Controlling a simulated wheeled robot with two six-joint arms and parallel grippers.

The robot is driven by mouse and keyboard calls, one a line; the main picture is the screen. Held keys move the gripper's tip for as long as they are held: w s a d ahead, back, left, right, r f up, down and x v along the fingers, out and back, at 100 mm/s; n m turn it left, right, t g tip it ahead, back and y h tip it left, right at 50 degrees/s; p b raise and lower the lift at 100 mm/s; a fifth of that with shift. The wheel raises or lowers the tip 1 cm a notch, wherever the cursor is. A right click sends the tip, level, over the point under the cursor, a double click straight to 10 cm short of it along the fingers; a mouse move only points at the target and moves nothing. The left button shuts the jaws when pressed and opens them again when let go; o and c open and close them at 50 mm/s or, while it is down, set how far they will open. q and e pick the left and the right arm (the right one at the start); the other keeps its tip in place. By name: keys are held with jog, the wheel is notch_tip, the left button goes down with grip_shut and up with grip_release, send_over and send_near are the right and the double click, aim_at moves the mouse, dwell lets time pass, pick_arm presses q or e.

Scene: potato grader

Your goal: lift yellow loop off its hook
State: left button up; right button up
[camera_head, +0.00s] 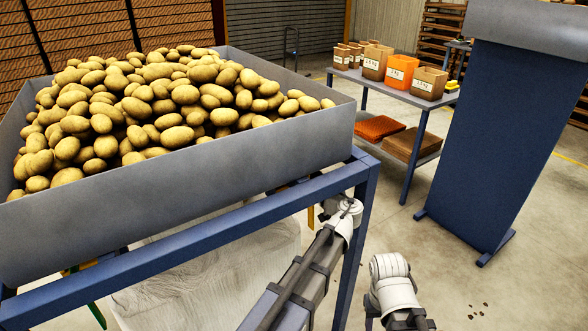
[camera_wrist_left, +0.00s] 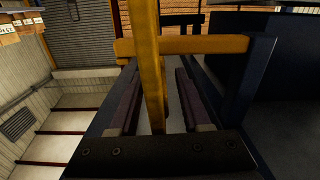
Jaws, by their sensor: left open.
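In the left wrist view a yellow band (camera_wrist_left: 149,75), taken to be the yellow loop, runs from the top edge down between the two dark fingers of my left gripper (camera_wrist_left: 157,80). The gripper is open around it, with gaps on both sides. A yellow-orange crossbar (camera_wrist_left: 205,44) runs sideways behind the band, its right end at a dark blue upright (camera_wrist_left: 262,70). I cannot tell whether this crossbar is the hook or part of the loop. In the head view my left gripper is hidden near the blue frame's corner leg. My right gripper is out of view.
A grey bin (camera_head: 190,178) heaped with potatoes (camera_head: 150,110) stands on the blue frame (camera_head: 200,235). A tall blue panel (camera_head: 500,130) stands right.

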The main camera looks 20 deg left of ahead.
pick_arm(q)
jog(key=shift+c, duration=0.2)
grip_shut()
dwell(1.1)
